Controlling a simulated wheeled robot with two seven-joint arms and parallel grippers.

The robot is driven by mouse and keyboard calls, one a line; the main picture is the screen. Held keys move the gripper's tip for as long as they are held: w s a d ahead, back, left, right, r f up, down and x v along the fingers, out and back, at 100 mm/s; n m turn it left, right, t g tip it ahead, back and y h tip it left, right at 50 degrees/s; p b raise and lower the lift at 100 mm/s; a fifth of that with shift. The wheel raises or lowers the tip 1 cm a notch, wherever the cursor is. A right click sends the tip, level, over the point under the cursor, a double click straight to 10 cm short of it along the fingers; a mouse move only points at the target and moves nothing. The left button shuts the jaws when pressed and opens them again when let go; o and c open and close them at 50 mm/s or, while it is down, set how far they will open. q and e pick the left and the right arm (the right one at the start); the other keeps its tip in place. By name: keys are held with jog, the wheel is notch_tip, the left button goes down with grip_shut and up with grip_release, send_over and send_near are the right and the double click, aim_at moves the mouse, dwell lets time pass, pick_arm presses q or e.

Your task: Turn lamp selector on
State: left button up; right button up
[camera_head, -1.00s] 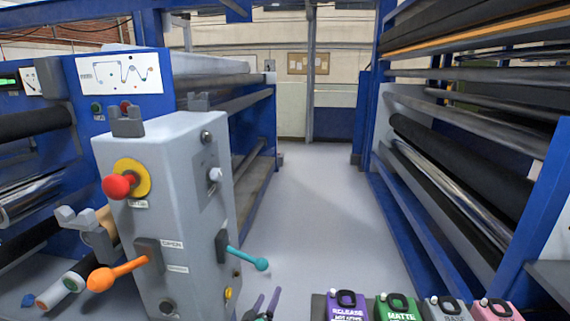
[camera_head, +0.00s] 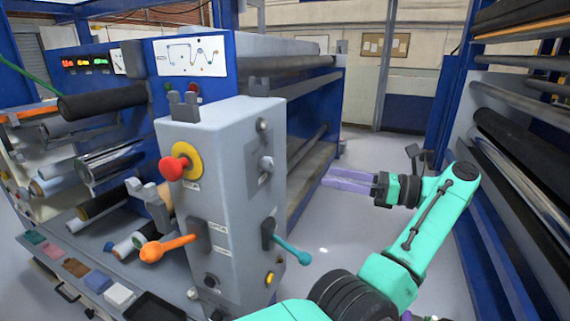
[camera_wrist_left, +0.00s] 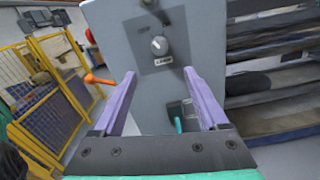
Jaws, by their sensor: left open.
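The lamp selector (camera_head: 266,165) is a small pale knob on the right-hand side face of the grey control pillar (camera_head: 215,150). In the left wrist view the knob (camera_wrist_left: 158,45) sits on a grey plate with a small label below it; its exact setting is hard to read. My left gripper (camera_head: 328,181) has purple fingers, spread apart and empty. It is to the right of the pillar, pointing at that side face, with a gap to the knob. In the left wrist view the knob shows between and beyond the fingertips (camera_wrist_left: 160,74).
A red emergency button (camera_head: 172,168), an orange lever (camera_head: 165,247) and a teal lever (camera_head: 290,250) stick out of the pillar. Blue machine frames with rollers stand on both sides. The aisle floor (camera_head: 375,150) behind my gripper is clear.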

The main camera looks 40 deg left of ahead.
pick_arm(q)
jog(key=p, duration=0.4)
send_near(273, 165)
jog(key=p+x, duration=0.3)
jog(key=x, duration=0.6)
jog(key=shift+a+p, duration=0.25)
jog(key=shift+p, duration=0.15)
jog(key=shift+f, duration=0.1)
jog(key=shift+d, duration=0.1)
grip_shut()
